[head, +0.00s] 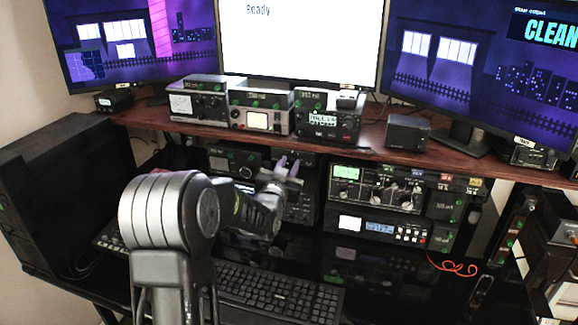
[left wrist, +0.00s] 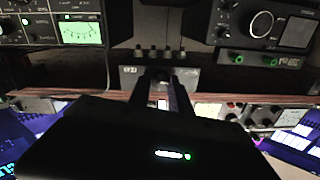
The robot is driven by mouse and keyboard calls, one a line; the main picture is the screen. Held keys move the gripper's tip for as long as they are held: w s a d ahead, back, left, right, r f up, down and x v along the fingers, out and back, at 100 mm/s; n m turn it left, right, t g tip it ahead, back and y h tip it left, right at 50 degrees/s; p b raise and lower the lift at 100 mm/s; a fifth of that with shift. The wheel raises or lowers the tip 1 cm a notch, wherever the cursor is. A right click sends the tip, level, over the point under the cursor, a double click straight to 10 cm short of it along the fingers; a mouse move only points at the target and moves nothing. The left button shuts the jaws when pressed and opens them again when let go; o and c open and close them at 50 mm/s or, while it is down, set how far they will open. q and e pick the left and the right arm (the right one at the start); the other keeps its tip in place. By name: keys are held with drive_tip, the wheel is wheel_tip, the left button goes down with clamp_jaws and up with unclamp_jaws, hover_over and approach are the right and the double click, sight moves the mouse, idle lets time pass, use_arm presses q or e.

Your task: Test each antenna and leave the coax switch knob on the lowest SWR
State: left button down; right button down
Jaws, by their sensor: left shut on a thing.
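A small grey box (left wrist: 190,77), which looks like the coax switch, sits at the shelf's edge in the left wrist view, with several round fittings in a row beside it. My left gripper (head: 286,167) reaches it under the shelf. In the left wrist view its two dark fingers (left wrist: 166,82) are closed on the knob at the middle of the box. The knob is mostly hidden between the fingers, so its pointer cannot be read. A tuner with a lit green meter (head: 346,172) stands to the right; the meter (left wrist: 80,33) also shows in the wrist view, its reading too small to tell. My right gripper is out of view.
A wooden shelf (head: 378,136) carries several radios. Above it are three monitors; the middle one (head: 300,40) reads "Ready". A keyboard (head: 280,290) lies on the black desk below my arm. A dark computer case (head: 60,190) stands left.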

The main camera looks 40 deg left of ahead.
use_arm(q)
drive_tip(key=shift+f+m+b, duration=0.15)
drive_tip(key=shift+m+b, duration=0.65)
drive_tip(key=shift+b, duration=0.2)
drive_tip(key=shift+m+b, duration=0.95)
drive_tip(key=shift+m, duration=0.15)
drive_tip(key=shift+m+b, duration=0.7)
drive_tip(key=shift+m, duration=0.4)
drive_tip(key=shift+m+b, duration=0.45)
drive_tip(key=shift+m, duration=0.55)
drive_tip(key=c, duration=1.2)
unclamp_jaws()
